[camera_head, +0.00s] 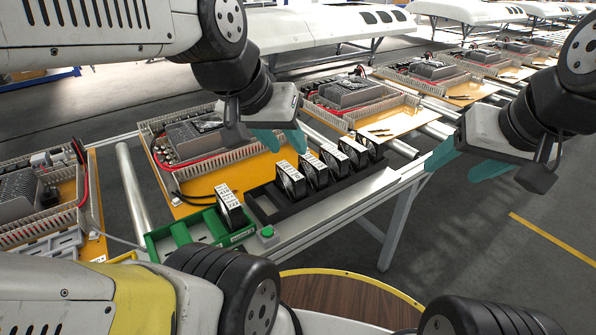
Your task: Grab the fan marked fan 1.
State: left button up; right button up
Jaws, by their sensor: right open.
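Several black fans with white labelled tops stand upright in a row in a black rack (272,211). The one at the rack's left end (291,181) stands nearest the green tray (159,244). Another fan (231,209) stands in that tray. The labels are too small to read, so I cannot tell which is fan 1. My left gripper (286,146) has teal fingers spread apart and empty, in the picture just above the left part of the row. My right gripper (466,168) is open and empty, out to the right of the rack.
An orange board (196,200) with ducting, red wires and a grey unit lies behind the rack on the roller conveyor (131,187). More such boards line the conveyor. A green button (267,231) sits on the front rail. Floor at right is clear.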

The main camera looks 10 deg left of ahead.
aim_at(230, 207)
jog(key=k+u, duration=0.1)
jog(key=u, duration=0.65)
jog(key=k+j+u, duration=0.1)
jog(key=u, duration=0.3)
